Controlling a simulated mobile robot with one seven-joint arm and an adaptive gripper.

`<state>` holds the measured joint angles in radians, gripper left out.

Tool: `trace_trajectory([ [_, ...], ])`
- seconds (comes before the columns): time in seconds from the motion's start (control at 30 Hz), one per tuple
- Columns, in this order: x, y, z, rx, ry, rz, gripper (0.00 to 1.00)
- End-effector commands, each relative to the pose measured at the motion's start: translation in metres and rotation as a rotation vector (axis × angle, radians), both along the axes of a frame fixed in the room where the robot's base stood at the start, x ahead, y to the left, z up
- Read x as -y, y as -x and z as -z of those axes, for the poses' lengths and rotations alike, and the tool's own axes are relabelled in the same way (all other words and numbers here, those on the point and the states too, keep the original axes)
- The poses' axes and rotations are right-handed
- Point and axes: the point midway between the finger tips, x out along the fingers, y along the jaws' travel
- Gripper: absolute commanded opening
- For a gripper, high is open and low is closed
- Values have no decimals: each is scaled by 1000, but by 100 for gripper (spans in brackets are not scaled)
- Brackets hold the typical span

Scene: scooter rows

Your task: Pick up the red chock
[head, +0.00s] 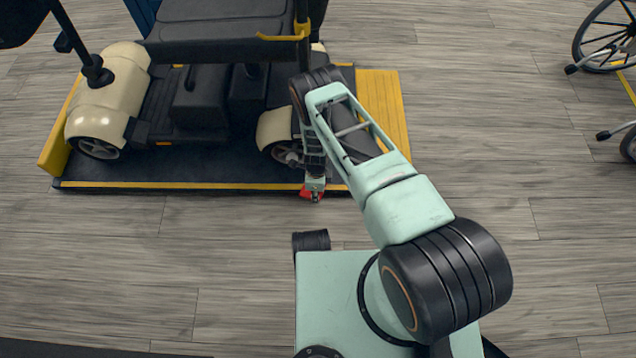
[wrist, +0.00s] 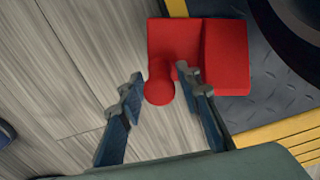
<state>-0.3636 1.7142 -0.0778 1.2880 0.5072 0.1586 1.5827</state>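The red chock (head: 305,194) shows only as a small red patch at the front edge of the platform, partly hidden by my gripper (head: 315,193). In the wrist view, the red chock (wrist: 222,58) has a blocky body and a round knob (wrist: 159,84) sticking out toward my gripper. My gripper (wrist: 161,78) is open, with its two blue-grey fingers on either side of the knob. A gap shows at the left finger. The right finger's tip looks close to the knob and body; I cannot tell whether it touches.
A cream and black scooter (head: 110,100) stands on a dark platform (head: 190,178) with yellow edges, its wheel close beside my gripper. A yellow ramp (head: 385,105) is at the platform's right. A wheelchair (head: 606,45) stands at far right. The wooden floor between is clear.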

Motion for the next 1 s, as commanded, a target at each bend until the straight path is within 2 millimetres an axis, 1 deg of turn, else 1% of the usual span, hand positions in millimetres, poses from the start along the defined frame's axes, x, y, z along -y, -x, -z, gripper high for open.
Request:
trace_trajectory([
  [0.03,0,0,0,0,0,0,23],
  [0.2,0,0,0,0,0,0,5],
  [0.27,0,0,0,0,0,0,0],
  [0.77,1,-1,-1,1,-1,0,0],
  [1.0,6,-4,-5,1,0,0,0],
])
